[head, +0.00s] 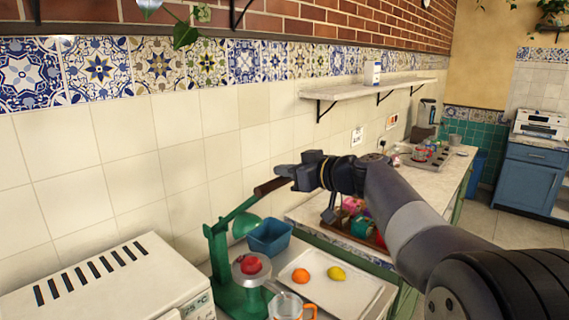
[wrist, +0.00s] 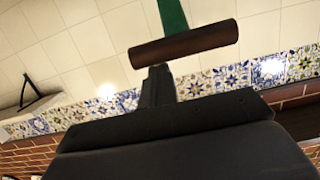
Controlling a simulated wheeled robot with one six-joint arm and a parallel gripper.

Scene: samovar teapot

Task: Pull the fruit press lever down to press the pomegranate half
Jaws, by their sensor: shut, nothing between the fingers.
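The green fruit press (head: 219,262) stands on the counter in the head view. Its lever (head: 238,208) is raised, slanting up to the right to a brown handle (head: 272,186). The green pressing dome (head: 246,225) hangs above the red pomegranate half (head: 251,265), which sits on the press's grey seat, with a gap between them. My gripper (head: 284,171) is shut and empty at the right end of the handle. In the wrist view the closed fingers (wrist: 157,72) are right beside the brown handle (wrist: 185,44); whether they touch it I cannot tell. The green lever (wrist: 172,14) runs up beyond it.
A glass with an orange handle (head: 288,306) stands right of the press base. A blue bin (head: 269,237) and a white tray (head: 343,299) with an orange (head: 301,275) and a lemon (head: 337,273) are nearby. A white appliance (head: 110,285) is at left; the tiled wall is behind.

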